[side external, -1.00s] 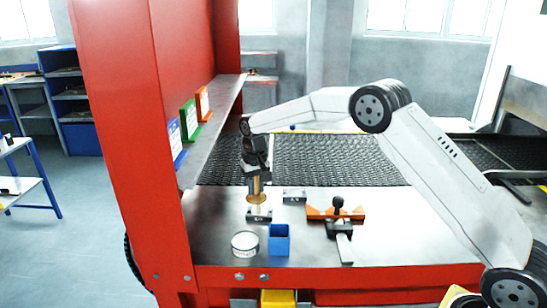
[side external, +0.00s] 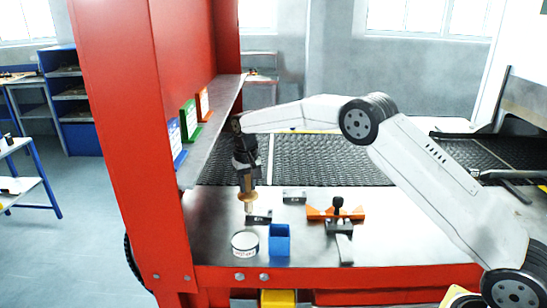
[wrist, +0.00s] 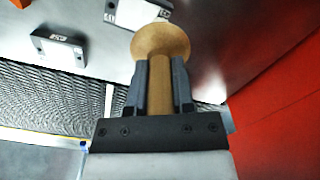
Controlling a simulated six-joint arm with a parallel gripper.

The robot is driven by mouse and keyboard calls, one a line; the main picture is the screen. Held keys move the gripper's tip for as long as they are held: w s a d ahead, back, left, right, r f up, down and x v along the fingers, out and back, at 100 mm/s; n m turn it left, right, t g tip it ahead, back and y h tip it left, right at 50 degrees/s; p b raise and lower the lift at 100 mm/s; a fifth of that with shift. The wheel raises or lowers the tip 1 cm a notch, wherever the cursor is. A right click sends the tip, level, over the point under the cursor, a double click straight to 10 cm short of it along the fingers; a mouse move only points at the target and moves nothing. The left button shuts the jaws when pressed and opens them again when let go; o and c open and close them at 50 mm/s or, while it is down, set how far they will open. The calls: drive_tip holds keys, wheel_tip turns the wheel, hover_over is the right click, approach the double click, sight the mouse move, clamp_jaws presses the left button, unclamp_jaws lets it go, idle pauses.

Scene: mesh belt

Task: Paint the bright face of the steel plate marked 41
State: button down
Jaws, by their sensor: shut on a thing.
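My gripper (side external: 247,184) is shut on the wooden handle of a brush-like tool (side external: 247,197), pointing down; the tool also shows in the wrist view (wrist: 160,42). A small dark steel plate (side external: 261,217) lies on the bench just right of and below the tool's tip. In the wrist view this plate (wrist: 113,8) is partly hidden by the tool and has a bright white patch; its mark is too small to read surely. A second marked plate (side external: 294,196) lies further back; it also shows in the wrist view (wrist: 58,48). I cannot tell whether the tip touches the nearer plate.
A labelled round tin (side external: 245,244) and a blue open box (side external: 279,242) stand in front of the plates. An orange fixture (side external: 322,214) with a dark clamp (side external: 339,225) is to the right. A red post (side external: 140,170) rises close on the left. The mesh belt (side external: 330,160) lies behind.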

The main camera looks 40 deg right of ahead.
drive_tip(key=shift+w+d, duration=0.2)
drive_tip(key=shift+s+d, duration=1.3)
drive_tip(key=shift+s, duration=0.2)
drive_tip(key=shift+w+a, duration=1.35)
drive_tip(key=shift+w, duration=0.1)
drive_tip(key=shift+r, duration=4.05)
